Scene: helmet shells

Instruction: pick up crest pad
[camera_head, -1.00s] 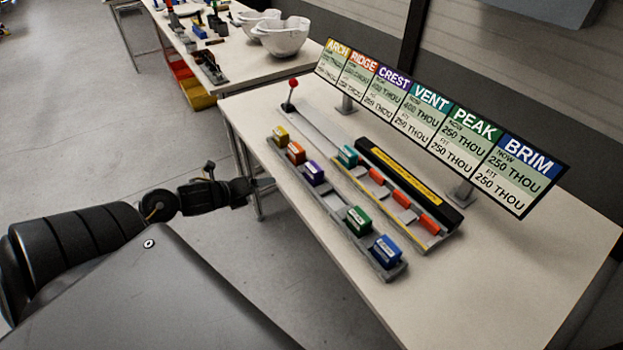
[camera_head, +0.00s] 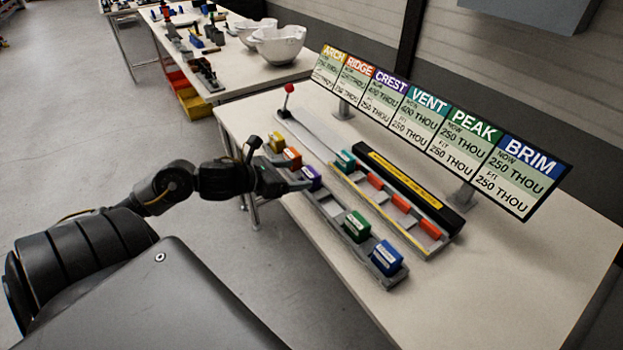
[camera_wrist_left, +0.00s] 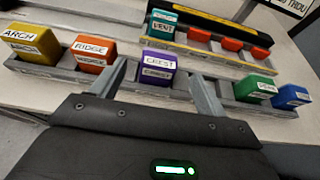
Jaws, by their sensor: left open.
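The crest pad (camera_head: 310,176) is a small purple block with a white label, standing in the grey front rack (camera_head: 333,221) between the orange ridge pad and an empty stretch. In the left wrist view the crest pad (camera_wrist_left: 158,72) reads CREST and stands upright beyond and between my two fingers. My left gripper (camera_head: 298,186) is at the near side of the crest pad in the head view. In the left wrist view my left gripper (camera_wrist_left: 160,88) is open, its fingers spread to either side of the pad without closing on it. My right gripper is not in view.
The yellow arch pad (camera_wrist_left: 30,42) and orange ridge pad (camera_wrist_left: 92,53) stand left of it. The green pad (camera_head: 356,226) and blue pad (camera_head: 386,258) stand right. Behind is a second rack with the teal vent pad (camera_head: 345,161) and a black-yellow bar (camera_head: 408,184). A sign board (camera_head: 430,125) stands behind.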

